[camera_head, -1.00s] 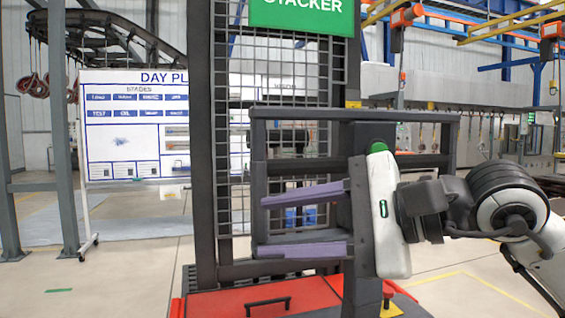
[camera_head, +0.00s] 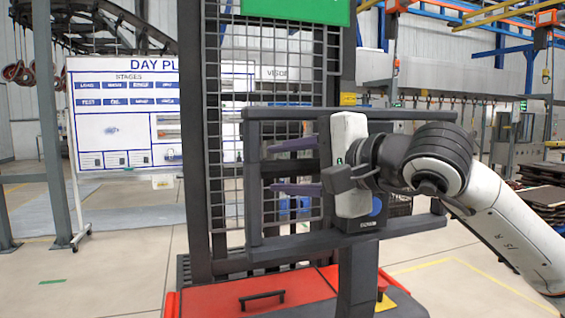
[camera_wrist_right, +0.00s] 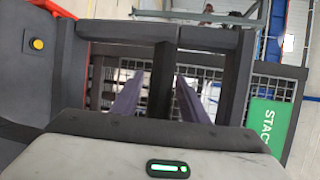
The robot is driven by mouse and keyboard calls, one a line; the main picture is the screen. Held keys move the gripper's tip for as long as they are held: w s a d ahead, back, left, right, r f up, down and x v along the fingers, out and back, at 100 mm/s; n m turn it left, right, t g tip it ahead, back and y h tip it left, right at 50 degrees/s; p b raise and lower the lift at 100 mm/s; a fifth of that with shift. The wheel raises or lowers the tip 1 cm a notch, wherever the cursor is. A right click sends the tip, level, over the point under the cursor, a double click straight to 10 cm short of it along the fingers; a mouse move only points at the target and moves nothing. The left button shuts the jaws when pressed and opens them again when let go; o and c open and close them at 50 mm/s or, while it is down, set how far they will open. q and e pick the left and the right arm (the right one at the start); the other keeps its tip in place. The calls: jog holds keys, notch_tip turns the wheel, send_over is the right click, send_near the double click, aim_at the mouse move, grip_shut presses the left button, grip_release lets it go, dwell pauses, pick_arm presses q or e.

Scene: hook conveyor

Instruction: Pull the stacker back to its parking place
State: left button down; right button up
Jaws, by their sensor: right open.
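The stacker has a dark mesh mast (camera_head: 193,150), a green sign (camera_head: 295,10) and a red base (camera_head: 240,303). A dark rectangular bar frame (camera_head: 430,115) stands on its near side. A control box with a blue round mark (camera_head: 377,208) sits above a dark post (camera_head: 357,275). My right gripper (camera_head: 270,168) is open, its two purple fingers pointing left within the frame's outline. In the right wrist view, a dark bar (camera_wrist_right: 162,82) shows between the spread fingers; I cannot tell its depth or any contact. The gripper body partly hides the box. My left gripper is not in view.
A white day-plan board (camera_head: 120,115) stands at the left behind the stacker, beside a grey steel post (camera_head: 50,120). An overhead conveyor with hooks (camera_head: 480,97) runs behind on the right. Open floor (camera_head: 110,260) lies left of the stacker.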

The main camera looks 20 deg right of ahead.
jog(key=shift+w+a+f, duration=0.1)
jog(key=shift+w+a, duration=0.05)
jog(key=shift+w, duration=0.2)
grip_shut()
